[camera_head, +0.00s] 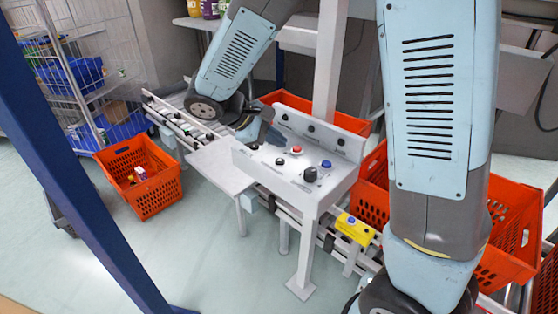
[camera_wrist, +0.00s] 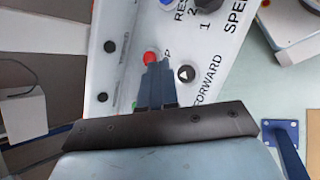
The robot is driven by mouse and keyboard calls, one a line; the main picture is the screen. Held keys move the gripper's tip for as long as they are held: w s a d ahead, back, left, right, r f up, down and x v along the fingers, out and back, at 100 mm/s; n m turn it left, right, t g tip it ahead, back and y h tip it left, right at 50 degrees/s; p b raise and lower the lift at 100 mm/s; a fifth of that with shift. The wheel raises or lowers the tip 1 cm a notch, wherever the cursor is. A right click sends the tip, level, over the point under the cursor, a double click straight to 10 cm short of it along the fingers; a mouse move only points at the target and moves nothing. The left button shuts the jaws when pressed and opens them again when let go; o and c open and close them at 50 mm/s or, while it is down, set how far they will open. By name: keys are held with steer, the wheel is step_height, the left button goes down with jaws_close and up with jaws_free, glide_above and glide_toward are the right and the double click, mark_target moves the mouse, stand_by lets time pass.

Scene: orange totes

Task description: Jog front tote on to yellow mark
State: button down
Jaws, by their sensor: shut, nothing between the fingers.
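The white control panel (camera_head: 285,178) stands in the middle of the head view, with a red button (camera_head: 297,150), a blue button (camera_head: 326,164) and a black knob (camera_head: 310,174). My gripper (camera_wrist: 155,68) is shut and empty. I cannot tell which is the front tote. No yellow mark is clearly visible.
A roller conveyor (camera_head: 180,122) runs behind and under the panel. A yellow box with a blue button (camera_head: 355,230) stands at its near side. An orange tote with small items (camera_head: 155,200) is on the floor at left, beside a wire cage (camera_head: 75,70).

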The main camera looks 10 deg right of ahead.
steer(key=shift+f, duration=1.3)
steer(key=shift+f, duration=0.8)
stand_by(1.9)
steer(key=shift+r, duration=1)
steer(key=shift+r, duration=2.4)
steer(key=shift+s, duration=0.1)
